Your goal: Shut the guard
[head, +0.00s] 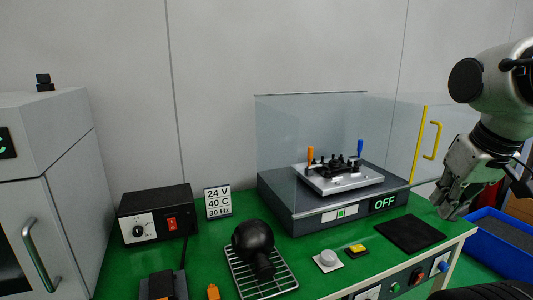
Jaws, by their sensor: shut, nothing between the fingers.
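The guard is a clear-walled enclosure over a grey base (310,215) on the green bench. A clear panel with a yellow edge strip (419,145) and a yellow handle (432,140) stands at its right side, reaching out past the base. I cannot tell exactly how the panel is hinged. Inside, a metal fixture (340,177) carries an orange-handled and a blue-handled clamp. The display (383,203) on the base front reads OFF. My gripper (446,212) is shut and empty, right of the base and below the handle, apart from it in the picture.
A black mat (409,234) lies below and left of my gripper. A blue bin (500,245) stands right of the bench. A black control box (157,215) is left.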

